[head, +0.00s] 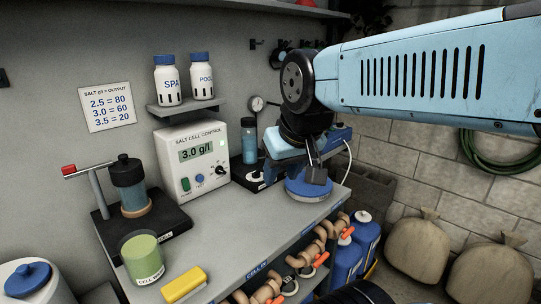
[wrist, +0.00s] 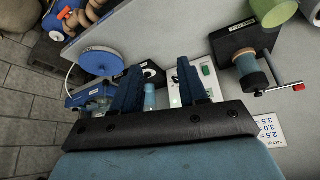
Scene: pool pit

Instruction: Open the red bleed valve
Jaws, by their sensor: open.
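No part in view is labelled as the bleed valve, so I cannot tell which red part it is. A bar with a red end (head: 69,170) sticks out left from a dark-capped clear cylinder (head: 130,185) on a black base; its red tip also shows in the wrist view (wrist: 299,87). Red-orange valve handles (head: 321,259) sit on tan pipes under the bench. My gripper (wrist: 160,82) is open, with nothing between its two dark blue fingers. In the head view it hangs near the blue disc (head: 308,188), apart from the red-ended bar.
The white salt cell control box (head: 193,158) reads 3.0 g/l. A green-topped cup (head: 143,257) and a yellow block (head: 184,285) stand on the grey bench (head: 240,225) near its front. Blue containers (head: 347,262) and sacks (head: 417,252) are at right.

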